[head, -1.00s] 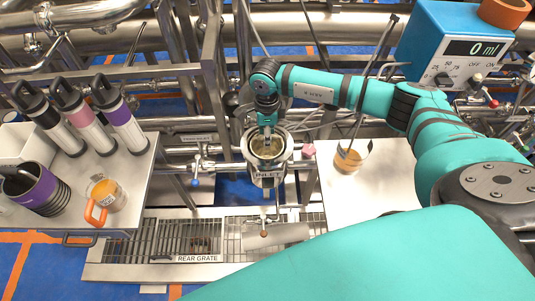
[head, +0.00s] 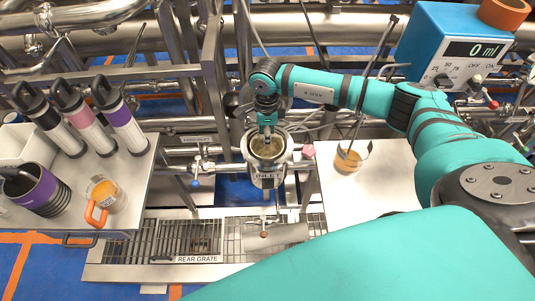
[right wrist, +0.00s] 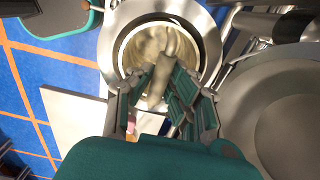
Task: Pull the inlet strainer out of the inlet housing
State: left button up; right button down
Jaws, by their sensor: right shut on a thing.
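The inlet housing (head: 281,169) is a steel cup labelled INLET in the middle of the head view. The inlet strainer (head: 262,150) shows as a yellowish round shape inside its mouth. In the right wrist view the housing's bright rim (right wrist: 205,28) surrounds the pale strainer (right wrist: 150,42). My right gripper (head: 267,135) reaches down into the mouth from above. Its fingers (right wrist: 158,98) are shut on the strainer's stem, and they partly hide the grip. The strainer still sits within the housing's rim. My left gripper is not in view.
A rear grate (head: 170,240) lies in front of the housing. A bench on the left holds several cylinders, a purple container (head: 38,190) and an orange-handled jug (head: 105,195). Pipes crowd the back; a blue meter (head: 432,45) stands at back right.

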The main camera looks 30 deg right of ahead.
jog(key=shift+r+p, duration=2.6)
jog(key=shift+r, duration=1.95)
notch_tip(320, 180, up, 8)
jog(key=p, duration=0.4)
jog(key=shift+f, duration=0.2)
